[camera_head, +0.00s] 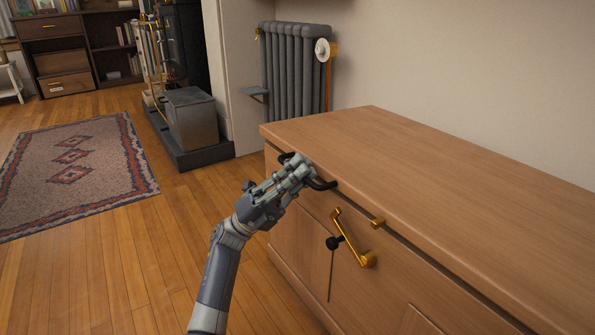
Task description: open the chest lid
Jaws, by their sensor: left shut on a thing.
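The wooden chest (295,237) stands at the right, and its flat lid (430,185) lies level on top. A dark line runs under the lid's front edge; I cannot tell whether it is a gap or a shadow. A black bar handle (323,185) sits at the lid's front edge. My left gripper (298,172) is shut on the handle, its fingers covering the handle's middle while both ends show. A brass latch (351,238) with a black knob (334,243) is on the chest's front, right of my gripper. My right gripper is not in view.
A grey radiator (295,75) stands behind the chest against the wall. A metal box (198,118) on a dark hearth base is at the back left. A patterned rug (75,175) lies on the floor at left. The lid's top is bare.

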